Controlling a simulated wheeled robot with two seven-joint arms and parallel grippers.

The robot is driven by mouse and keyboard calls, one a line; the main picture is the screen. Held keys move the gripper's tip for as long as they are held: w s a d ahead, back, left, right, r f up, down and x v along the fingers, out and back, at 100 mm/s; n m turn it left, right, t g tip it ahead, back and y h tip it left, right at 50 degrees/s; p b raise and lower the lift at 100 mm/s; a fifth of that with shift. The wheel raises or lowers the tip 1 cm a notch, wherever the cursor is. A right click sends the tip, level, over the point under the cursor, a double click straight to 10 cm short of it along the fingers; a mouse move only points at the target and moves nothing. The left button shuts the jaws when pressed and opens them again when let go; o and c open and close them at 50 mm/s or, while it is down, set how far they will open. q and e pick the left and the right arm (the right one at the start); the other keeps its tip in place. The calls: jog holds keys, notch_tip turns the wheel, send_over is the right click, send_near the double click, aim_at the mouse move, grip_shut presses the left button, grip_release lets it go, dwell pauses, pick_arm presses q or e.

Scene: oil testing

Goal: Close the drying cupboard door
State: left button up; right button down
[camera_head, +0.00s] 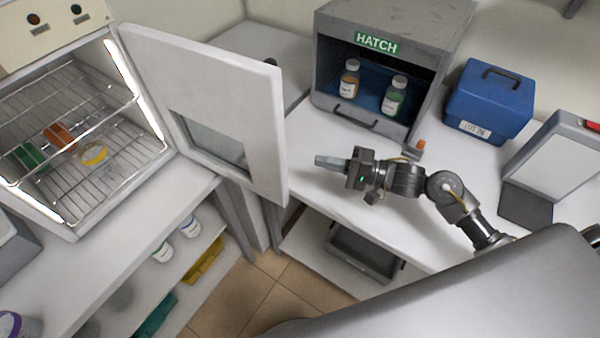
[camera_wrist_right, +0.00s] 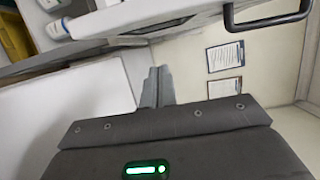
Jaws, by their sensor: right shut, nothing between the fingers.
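The drying cupboard (camera_head: 85,130) stands at the left in the head view, with wire shelves inside. Its white door (camera_head: 225,75) with a small window is swung wide open to the right, its free edge over the gap between the benches. My right gripper (camera_head: 322,161) is shut and empty, a little right of the door's free edge and apart from it, above the right bench. In the right wrist view its closed fingers (camera_wrist_right: 157,87) point away from the camera, and a white panel with a dark handle (camera_wrist_right: 268,18) shows above. My left gripper is not in view.
A grey hatch box (camera_head: 415,25) with two bottles stands behind my right gripper. A blue case (camera_head: 490,100) and a grey-framed panel device (camera_head: 560,155) are further right. Green, orange and yellow-rimmed items lie on the cupboard's shelf. Tiled floor shows between the benches.

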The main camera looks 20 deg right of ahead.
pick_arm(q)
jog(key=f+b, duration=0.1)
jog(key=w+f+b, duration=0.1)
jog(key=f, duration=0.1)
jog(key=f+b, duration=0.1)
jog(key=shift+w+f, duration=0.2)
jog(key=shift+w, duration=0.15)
pick_arm(e)
jog(key=a, duration=0.6)
jog(key=shift+s+a, duration=0.25)
jog(key=shift+a, duration=0.1)
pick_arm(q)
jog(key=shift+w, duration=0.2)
